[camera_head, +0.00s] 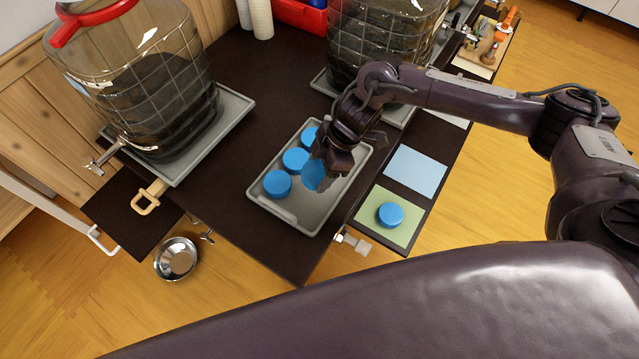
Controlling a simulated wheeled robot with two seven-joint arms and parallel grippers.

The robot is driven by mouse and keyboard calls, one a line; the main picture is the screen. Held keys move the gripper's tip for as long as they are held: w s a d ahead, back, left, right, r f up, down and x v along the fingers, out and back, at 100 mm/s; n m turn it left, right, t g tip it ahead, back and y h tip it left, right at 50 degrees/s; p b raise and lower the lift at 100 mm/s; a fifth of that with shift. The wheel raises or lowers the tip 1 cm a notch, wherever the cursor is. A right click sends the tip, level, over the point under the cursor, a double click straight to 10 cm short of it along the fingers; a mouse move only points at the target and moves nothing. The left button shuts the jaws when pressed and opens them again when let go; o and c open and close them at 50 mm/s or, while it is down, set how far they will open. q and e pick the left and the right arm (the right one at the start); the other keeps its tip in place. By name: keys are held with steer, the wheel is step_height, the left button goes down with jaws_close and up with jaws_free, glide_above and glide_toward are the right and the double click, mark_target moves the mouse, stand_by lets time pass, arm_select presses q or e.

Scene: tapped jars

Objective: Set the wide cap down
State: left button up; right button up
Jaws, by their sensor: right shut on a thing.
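My right gripper (325,160) is shut on a blue cap (313,176), held tilted over the right side of a grey tray (316,222). The fingers hide part of this cap, and I cannot tell whether it touches the tray. Three more blue caps lie in a row along the tray's left side: a near one (277,184), a middle one (295,159) and a far one (309,136). Another blue cap (390,215) lies flat on a green mat (371,231). I cannot tell by size which cap is the wide one. My left gripper is not in view.
A pale blue mat (416,171) beyond the green one is bare. Large tapped glass jars stand at left (150,85) and at the back (385,42). The dark table (236,170) is clear left of the tray.

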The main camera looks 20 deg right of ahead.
mark_target(314, 196)
step_height(314, 196, down, 9)
steer(key=shift+r, duration=0.1)
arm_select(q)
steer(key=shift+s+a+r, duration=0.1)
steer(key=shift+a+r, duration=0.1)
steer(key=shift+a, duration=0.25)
arm_select(e)
steer(key=shift+f, duration=0.2)
steer(key=o, duration=1)
steer(key=shift+c, duration=0.2)
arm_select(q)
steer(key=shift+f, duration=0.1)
arm_select(e)
steer(key=shift+r, duration=0.1)
steer(key=shift+r, duration=0.25)
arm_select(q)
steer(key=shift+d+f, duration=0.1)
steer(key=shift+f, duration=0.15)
arm_select(e)
steer(key=v, duration=1.1)
steer(key=shift+d+r, duration=0.25)
steer(key=shift+r, duration=0.05)
